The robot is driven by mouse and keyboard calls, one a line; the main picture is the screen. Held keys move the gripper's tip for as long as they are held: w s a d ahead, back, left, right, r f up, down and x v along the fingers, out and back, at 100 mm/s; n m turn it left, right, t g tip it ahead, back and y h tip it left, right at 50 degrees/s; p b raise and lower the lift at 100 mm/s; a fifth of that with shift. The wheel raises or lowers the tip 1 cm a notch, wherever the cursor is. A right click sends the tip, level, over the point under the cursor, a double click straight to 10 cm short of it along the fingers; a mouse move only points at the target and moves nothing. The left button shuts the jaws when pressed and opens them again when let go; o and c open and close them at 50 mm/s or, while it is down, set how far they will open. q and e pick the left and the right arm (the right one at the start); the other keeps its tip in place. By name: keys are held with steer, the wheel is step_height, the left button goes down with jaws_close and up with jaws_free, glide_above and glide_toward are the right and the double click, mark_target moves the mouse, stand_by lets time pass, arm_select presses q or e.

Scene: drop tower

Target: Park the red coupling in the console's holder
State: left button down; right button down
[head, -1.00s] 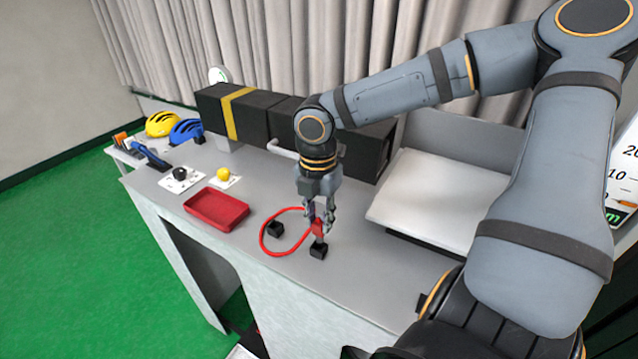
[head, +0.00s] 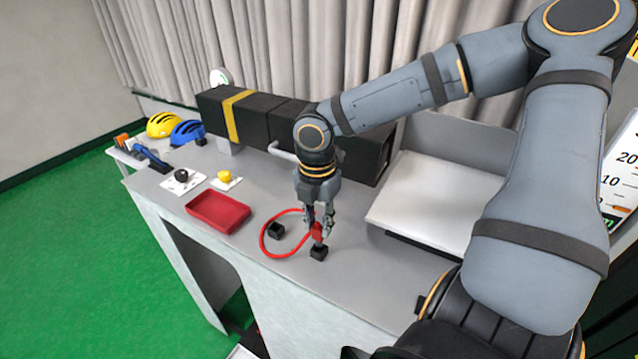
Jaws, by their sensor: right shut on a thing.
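The red coupling (head: 317,232) is upright between the fingers of my right gripper (head: 318,219), which is shut on it. It stands right over a small black block (head: 319,253) on the grey console (head: 345,290). I cannot tell whether the coupling sits inside that block or just above it. A red hose (head: 264,240) loops from the coupling to the left across the console. A second black block (head: 276,230) stands inside the loop. Which block is the holder is not marked. My left gripper is out of view.
A red tray (head: 218,212) lies left of the hose. Behind it are a black knob (head: 181,175) and a yellow button (head: 225,176). A long black box (head: 265,120) with a yellow band runs along the back. Yellow (head: 161,124) and blue (head: 187,132) helmets stand far left.

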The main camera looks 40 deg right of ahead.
mark_target(320, 227)
steer(key=shift+f, duration=0.2)
steer(key=shift+s+d+f+b, duration=0.1)
steer(key=shift+f+b, duration=0.35)
steer(key=shift+f, duration=0.85)
steer(key=shift+f, duration=0.2)
steer(key=c, duration=1)
jaws_free()
